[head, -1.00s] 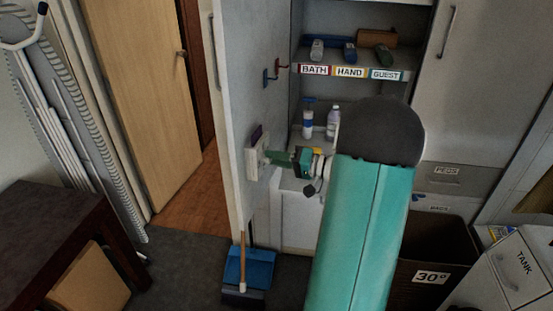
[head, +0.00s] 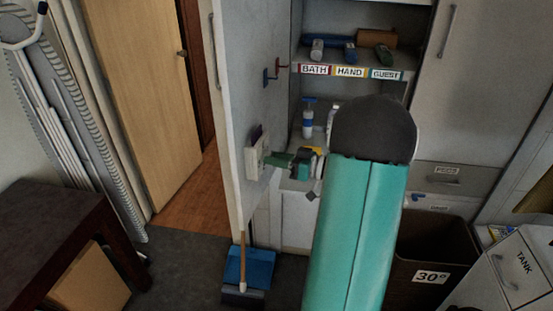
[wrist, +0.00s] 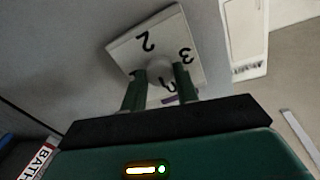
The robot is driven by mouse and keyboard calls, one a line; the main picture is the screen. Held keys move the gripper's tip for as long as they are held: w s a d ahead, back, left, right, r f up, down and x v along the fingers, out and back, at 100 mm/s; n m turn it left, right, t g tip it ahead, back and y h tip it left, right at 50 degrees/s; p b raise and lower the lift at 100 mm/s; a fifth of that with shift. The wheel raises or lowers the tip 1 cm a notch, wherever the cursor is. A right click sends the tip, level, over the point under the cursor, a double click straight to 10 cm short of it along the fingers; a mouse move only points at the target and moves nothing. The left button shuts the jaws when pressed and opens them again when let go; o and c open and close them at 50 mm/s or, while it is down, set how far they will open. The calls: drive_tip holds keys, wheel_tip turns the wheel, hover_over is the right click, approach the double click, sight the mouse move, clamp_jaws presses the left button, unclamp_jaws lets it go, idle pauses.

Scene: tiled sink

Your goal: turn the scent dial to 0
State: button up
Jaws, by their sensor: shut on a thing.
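The scent dial's white square plate (head: 252,158) is on the inner face of the open cabinet door. In the wrist view the plate (wrist: 130,45) is tilted and carries dark numerals. A 2 and a 3 are readable; a further mark below the knob is partly hidden. The round grey dial knob (wrist: 159,68) sits between my two green fingers. My gripper (wrist: 160,77) is shut on the knob; in the head view my gripper (head: 268,159) reaches the plate from the right. I cannot tell which number the dial points to.
The open door (head: 240,90) stands left of the cabinet. Its shelf holds rolled items above the BATH, HAND and GUEST labels (head: 349,72). A blue-and-white bottle (head: 308,118) stands behind my gripper. A blue dustpan (head: 258,268) is below; a brown bin (head: 432,250) is at right.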

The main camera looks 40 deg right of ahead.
drive_tip(key=shift+n, duration=0.6)
drive_tip(key=o, duration=1)
drive_tip(key=v, duration=1.3)
drive_tip(key=shift+s+d, duration=0.2)
drive_tip(key=shift+s, duration=0.15)
